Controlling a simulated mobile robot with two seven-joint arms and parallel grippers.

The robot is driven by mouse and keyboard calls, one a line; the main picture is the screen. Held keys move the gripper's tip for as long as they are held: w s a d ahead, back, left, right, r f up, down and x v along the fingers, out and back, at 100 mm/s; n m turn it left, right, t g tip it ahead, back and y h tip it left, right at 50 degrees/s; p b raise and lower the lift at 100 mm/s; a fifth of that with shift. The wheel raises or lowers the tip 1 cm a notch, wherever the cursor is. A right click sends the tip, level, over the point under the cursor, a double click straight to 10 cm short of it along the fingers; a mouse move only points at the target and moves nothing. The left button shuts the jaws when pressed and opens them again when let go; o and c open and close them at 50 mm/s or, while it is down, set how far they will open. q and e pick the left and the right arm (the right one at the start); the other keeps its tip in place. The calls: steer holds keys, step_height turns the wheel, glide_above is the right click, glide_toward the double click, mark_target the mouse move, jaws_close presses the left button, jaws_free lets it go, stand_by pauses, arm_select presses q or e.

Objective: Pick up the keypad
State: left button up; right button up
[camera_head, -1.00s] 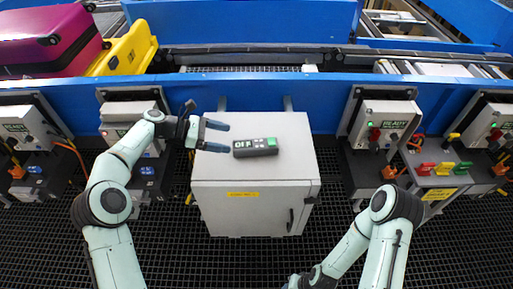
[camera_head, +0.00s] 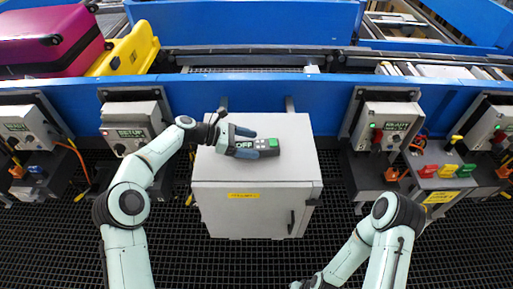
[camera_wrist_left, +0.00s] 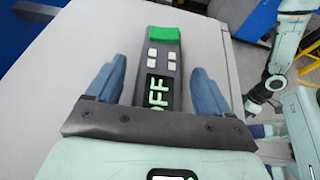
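The keypad (camera_head: 266,147) is a dark handheld block with a green button, small white buttons and an "OFF" display. It lies on top of the white cabinet. It also shows in the left wrist view (camera_wrist_left: 161,60), between the two blue fingers. My left gripper (camera_head: 249,142) is open around the keypad's left end, one finger on each side. In the left wrist view my left gripper (camera_wrist_left: 157,85) shows gaps between both fingers and the keypad. My right gripper (camera_head: 299,285) is low at the bottom edge, mostly cut off, so its fingers cannot be made out.
The white cabinet (camera_head: 255,205) stands before a blue conveyor frame (camera_head: 330,92). Control boxes (camera_head: 388,125) are mounted on both sides. A magenta suitcase (camera_head: 50,40) and a yellow case (camera_head: 125,52) sit at the upper left. The cabinet top around the keypad is clear.

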arm_select(q)
steer(key=c, duration=1)
steer(key=shift+o, duration=0.2)
step_height(320, 180, up, 13)
steer(key=p, duration=0.2)
step_height(320, 180, up, 7)
glide_above(249, 144)
steer(key=shift+s, duration=0.1)
arm_select(e)
steer(key=w+r, duration=0.2)
steer(key=w, duration=0.1)
steer(key=shift+r, duration=0.3)
arm_select(q)
steer(key=shift+s, duration=0.1)
